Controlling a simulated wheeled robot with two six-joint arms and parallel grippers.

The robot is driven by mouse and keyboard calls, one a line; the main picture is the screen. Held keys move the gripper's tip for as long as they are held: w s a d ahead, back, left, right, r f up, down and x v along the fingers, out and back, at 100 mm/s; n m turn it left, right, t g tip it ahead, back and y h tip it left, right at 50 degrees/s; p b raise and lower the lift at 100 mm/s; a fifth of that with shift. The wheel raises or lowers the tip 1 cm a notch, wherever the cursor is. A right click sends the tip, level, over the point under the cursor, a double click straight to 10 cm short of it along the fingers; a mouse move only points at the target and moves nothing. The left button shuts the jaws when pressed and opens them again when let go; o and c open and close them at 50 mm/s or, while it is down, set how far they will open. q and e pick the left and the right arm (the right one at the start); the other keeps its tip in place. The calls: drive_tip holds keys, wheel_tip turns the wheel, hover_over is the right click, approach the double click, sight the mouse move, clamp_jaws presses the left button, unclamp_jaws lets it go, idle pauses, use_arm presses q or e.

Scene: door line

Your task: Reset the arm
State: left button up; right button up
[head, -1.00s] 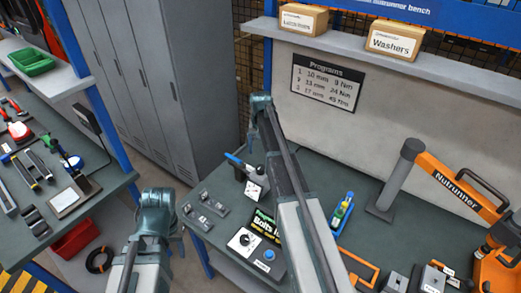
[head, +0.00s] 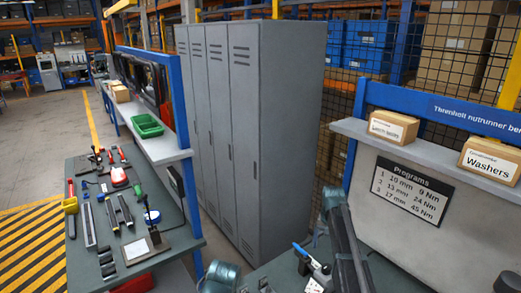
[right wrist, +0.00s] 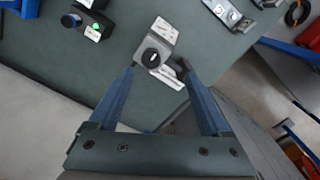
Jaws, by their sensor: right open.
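My right gripper (right wrist: 160,73) is open in the right wrist view, its two blue fingers spread with nothing held between them. A small grey fixture with a black round knob (right wrist: 152,57) shows on the bench between and beyond the fingertips. I cannot tell how far below the fingers it is. In the head view my right arm rises at the lower right, folded over the bench, and its fingers cannot be made out. Only a rounded joint of my left arm shows at the bottom edge. My left gripper is out of view.
Grey lockers (head: 250,130) stand in the middle. A tool bench (head: 85,265) with screwdrivers and other tools is at left. The nutrunner bench is at right, under a shelf (head: 440,160) with a Washers box (head: 489,160). Floor with striped marking (head: 30,240) lies at far left.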

drive_tip(key=s+a+f+n+b, duration=0.2)
drive_tip(key=s+a+f+n, duration=0.1)
drive_tip(key=s+a, duration=0.5)
drive_tip(key=s+a+f+n+b, duration=0.2)
drive_tip(key=s+a+n+b, duration=0.1)
drive_tip(key=s+a, duration=0.5)
drive_tip(key=s+a+f+n+h+b, duration=0.1)
drive_tip(key=s+a+f+n+b, duration=0.2)
drive_tip(key=s+a, duration=0.6)
drive_tip(key=s, duration=0.2)
drive_tip(key=shift+s+f+n, duration=0.3)
drive_tip(key=shift+f, duration=0.05)
